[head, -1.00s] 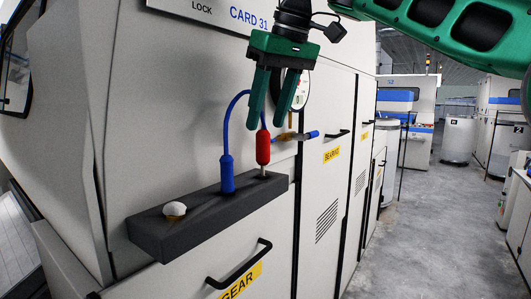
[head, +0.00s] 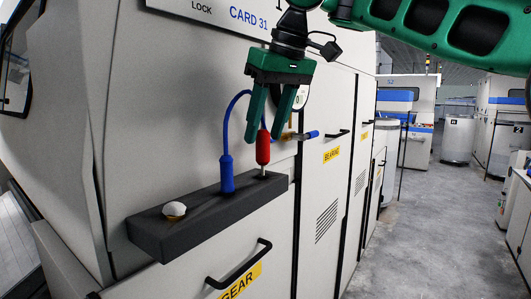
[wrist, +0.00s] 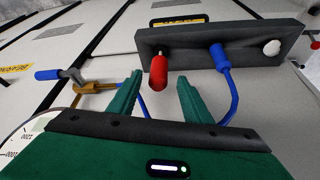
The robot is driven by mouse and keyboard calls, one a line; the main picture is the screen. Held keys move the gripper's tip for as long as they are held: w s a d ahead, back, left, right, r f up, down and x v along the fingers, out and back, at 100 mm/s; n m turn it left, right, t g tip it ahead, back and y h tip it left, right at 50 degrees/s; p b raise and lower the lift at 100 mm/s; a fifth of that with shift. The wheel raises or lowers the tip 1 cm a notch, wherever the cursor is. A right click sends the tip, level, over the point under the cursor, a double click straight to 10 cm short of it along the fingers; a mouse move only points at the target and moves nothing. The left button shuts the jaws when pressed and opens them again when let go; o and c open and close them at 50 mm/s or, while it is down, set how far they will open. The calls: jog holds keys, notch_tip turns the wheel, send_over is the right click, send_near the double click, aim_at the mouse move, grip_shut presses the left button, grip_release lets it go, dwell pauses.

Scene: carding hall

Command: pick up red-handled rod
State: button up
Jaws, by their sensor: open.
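The red-handled rod (head: 263,149) stands upright at the right end of the dark shelf block (head: 165,235), its thin metal shank going down into the block. My gripper (head: 266,138) is open and points down, its fingertips level with the upper part of the red handle. In the wrist view the red handle (wrist: 158,72) shows beyond the fingertips (wrist: 160,80), between their two lines. I cannot tell whether a finger touches it. Nothing is held.
A blue-handled piece (head: 227,172) with a looping blue cable stands on the block just left of the rod. A white knob (head: 174,210) is at the block's left end. A blue-handled valve (head: 300,135) and a gauge (wrist: 25,132) sit close behind on the machine panel.

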aim_at(263, 162)
jog(key=shift+x, duration=0.8)
jog(key=shift+w+f, duration=0.1)
jog(key=shift+w+a+f, duration=0.15)
jog(key=shift+w+f, duration=0.05)
jog(key=shift+f, duration=0.15)
jog(key=shift+w+f, duration=0.15)
jog(key=shift+f, duration=0.15)
jog(key=shift+w+f, duration=0.1)
jog(key=c, duration=1.1)
